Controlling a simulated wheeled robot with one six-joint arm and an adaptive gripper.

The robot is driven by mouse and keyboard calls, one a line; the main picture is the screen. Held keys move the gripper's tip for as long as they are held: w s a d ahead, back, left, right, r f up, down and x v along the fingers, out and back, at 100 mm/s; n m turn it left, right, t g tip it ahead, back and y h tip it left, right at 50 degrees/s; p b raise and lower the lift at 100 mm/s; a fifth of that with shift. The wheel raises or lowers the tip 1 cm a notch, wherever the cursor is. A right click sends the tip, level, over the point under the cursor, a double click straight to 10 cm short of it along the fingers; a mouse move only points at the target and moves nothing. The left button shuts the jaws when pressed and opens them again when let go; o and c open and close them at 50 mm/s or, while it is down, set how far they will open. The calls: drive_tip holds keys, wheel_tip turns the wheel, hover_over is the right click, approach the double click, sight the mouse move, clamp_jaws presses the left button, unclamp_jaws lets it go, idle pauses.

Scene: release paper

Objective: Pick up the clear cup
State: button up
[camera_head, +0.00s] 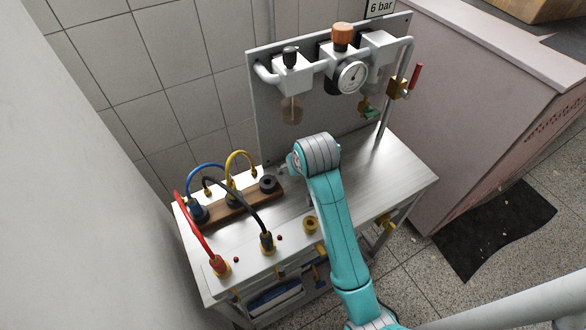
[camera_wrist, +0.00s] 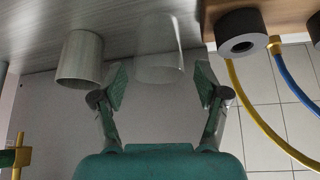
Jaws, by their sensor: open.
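The clear cup (camera_wrist: 160,62) shows in the wrist view as a faint see-through shape in the upper middle, against the metal table top. My gripper (camera_wrist: 162,84) is open, with one green-padded finger on each side of the cup's lower part in the picture. Gaps show between the pads and the cup, so I see no grip on it. In the head view my turquoise arm reaches over the table; its wrist hides most of the gripper, and I cannot make out the clear cup there.
A grey metal cylinder (camera_wrist: 80,58) stands close left of the cup in the wrist view. A wooden block (camera_head: 215,214) with dark round parts and coloured hoses lies left of my arm. A pressure gauge (camera_head: 351,77) panel rises behind. The table's right side (camera_head: 390,170) is clear.

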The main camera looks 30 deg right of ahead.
drive_tip(key=shift+x, duration=2.85)
drive_tip(key=shift+d, duration=0.1)
drive_tip(key=c, duration=0.7)
